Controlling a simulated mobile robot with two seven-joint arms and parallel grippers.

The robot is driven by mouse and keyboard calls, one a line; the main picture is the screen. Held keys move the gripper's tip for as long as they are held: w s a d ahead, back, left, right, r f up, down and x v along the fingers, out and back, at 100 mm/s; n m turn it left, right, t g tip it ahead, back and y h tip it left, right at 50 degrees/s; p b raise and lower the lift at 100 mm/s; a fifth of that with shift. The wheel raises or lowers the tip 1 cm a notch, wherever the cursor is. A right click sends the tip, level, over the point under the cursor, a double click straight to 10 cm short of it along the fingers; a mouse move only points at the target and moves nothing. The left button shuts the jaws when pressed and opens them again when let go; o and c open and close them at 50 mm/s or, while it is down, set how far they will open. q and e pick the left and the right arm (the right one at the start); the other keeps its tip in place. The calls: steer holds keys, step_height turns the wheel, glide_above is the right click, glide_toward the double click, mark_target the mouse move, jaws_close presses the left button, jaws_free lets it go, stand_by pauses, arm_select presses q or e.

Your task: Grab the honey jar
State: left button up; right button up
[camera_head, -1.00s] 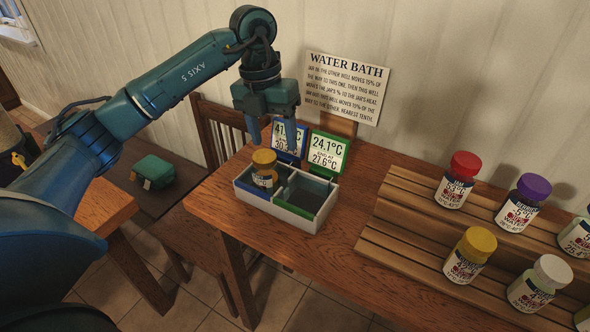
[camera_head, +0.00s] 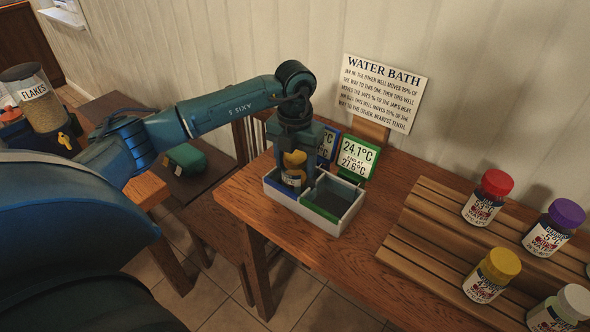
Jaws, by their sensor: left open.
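A jar with a yellow lid (camera_head: 292,179) stands in the left, blue-edged well of the white two-well tray (camera_head: 333,231). My left gripper (camera_head: 296,163) points down right over this jar, with its open fingers at the lid and partly hiding it. I cannot tell whether the fingers touch it. Another yellow-lidded jar (camera_head: 491,275) stands on the wooden rack. The labels are too small to tell which jar holds honey. My right gripper is not in view.
The rack (camera_head: 427,261) also holds jars with a red lid (camera_head: 487,197), a purple lid (camera_head: 553,228) and a white lid (camera_head: 561,309). Two temperature cards, one green (camera_head: 356,158), and a Water Bath sign (camera_head: 384,92) stand behind the tray. The right well is empty of jars.

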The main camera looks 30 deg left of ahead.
arm_select(q)
steer(key=shift+f, duration=0.9)
steer(key=shift+c, duration=0.2)
steer(key=c, duration=0.8)
